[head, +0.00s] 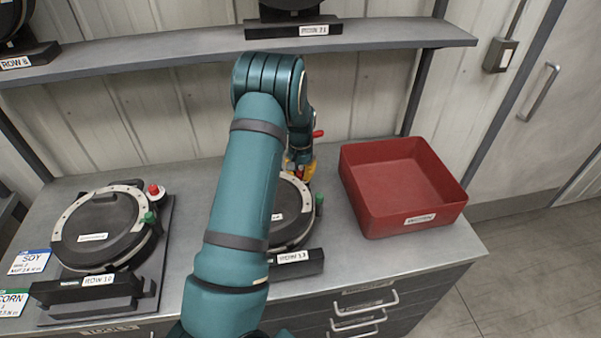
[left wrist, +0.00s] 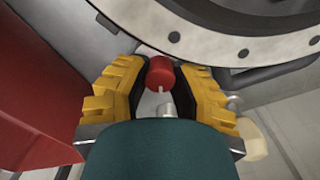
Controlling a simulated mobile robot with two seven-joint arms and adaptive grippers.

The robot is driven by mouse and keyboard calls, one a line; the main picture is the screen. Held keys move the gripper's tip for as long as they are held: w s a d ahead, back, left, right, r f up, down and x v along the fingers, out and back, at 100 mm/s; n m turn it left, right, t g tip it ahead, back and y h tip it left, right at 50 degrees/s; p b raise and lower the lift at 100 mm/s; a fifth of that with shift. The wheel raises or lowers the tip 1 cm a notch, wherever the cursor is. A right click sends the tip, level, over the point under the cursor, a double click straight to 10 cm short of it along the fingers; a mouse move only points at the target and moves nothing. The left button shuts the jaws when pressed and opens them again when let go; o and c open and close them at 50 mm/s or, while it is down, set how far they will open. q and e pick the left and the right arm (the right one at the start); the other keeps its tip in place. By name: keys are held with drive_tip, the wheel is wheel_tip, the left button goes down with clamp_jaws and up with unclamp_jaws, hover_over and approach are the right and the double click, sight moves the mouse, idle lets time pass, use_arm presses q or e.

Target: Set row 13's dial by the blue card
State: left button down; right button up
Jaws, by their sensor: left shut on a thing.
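The row 13 meter (head: 291,215) is a dark round unit with a pale rim, standing on the bench behind my left arm, which hides its left part. A green knob (head: 319,199) shows at its right edge. My left gripper (head: 299,168) is at its back edge. In the left wrist view the yellow fingers (left wrist: 160,85) are shut on a red knob (left wrist: 160,72) beside the pale, bolted rim (left wrist: 215,52). The dial's reading is hidden. The blue card (head: 38,262), headed SOY, lies at the bench's left; its small print is hard to read.
A red bin (head: 372,218) stands just right of the row 13 meter. The row 10 meter (head: 105,225), with red and green knobs, is at the left. A green-headed CORN card (head: 12,302) lies below the blue one. A shelf (head: 180,47) with more meters runs above.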

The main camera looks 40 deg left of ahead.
sight(300, 172)
use_arm(q)
drive_tip(key=shift+n, duration=0.6)
drive_tip(key=c, duration=0.7)
unclamp_jaws()
drive_tip(key=shift+r, duration=0.1)
wheel_tip(300, 172, up, 12)
drive_tip(key=shift+f, duration=0.1)
